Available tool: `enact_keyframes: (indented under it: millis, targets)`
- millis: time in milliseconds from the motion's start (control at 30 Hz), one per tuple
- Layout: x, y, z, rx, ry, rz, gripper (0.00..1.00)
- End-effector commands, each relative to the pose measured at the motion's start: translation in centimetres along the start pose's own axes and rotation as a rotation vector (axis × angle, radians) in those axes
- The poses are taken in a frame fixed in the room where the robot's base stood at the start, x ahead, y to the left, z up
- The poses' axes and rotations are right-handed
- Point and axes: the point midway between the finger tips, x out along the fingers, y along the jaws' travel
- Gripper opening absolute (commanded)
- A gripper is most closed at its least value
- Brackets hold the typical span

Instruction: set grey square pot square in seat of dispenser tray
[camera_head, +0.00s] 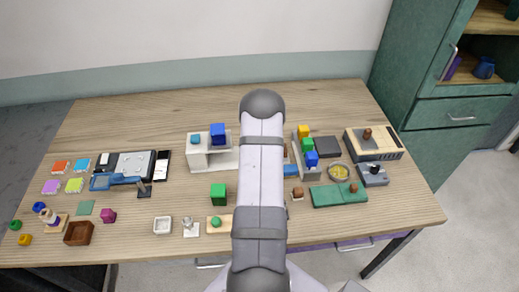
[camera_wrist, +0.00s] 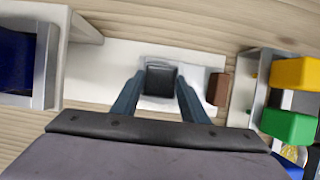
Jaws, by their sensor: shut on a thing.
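In the wrist view, the grey square pot (camera_wrist: 160,79) is between the two dark fingers of my gripper (camera_wrist: 161,92), which is shut on it. Its dark square opening faces the camera. Below and around it lies the long white dispenser tray (camera_wrist: 102,66), with a paler square patch around the pot that looks like the seat. I cannot tell whether the pot touches the seat or is just above it. A brown block (camera_wrist: 219,89) is at the tray's right end. In the head view, my arm hides the gripper and pot.
To the right is a grey rack with a yellow block (camera_wrist: 298,73) and a green block (camera_wrist: 288,125), close to the tray's end. A green cube (camera_head: 218,193) stands nearer on the table.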

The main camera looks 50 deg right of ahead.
Motion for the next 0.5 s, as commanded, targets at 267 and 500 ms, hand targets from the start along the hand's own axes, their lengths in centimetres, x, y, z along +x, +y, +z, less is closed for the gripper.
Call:
enact_keyframes:
  millis: [267, 500]
  targets:
    - [-0.01, 0.00, 0.02, 0.000, 0.000, 0.000, 0.62]
    - [-0.23, -0.01, 0.01, 0.000, 0.000, 0.000, 0.62]
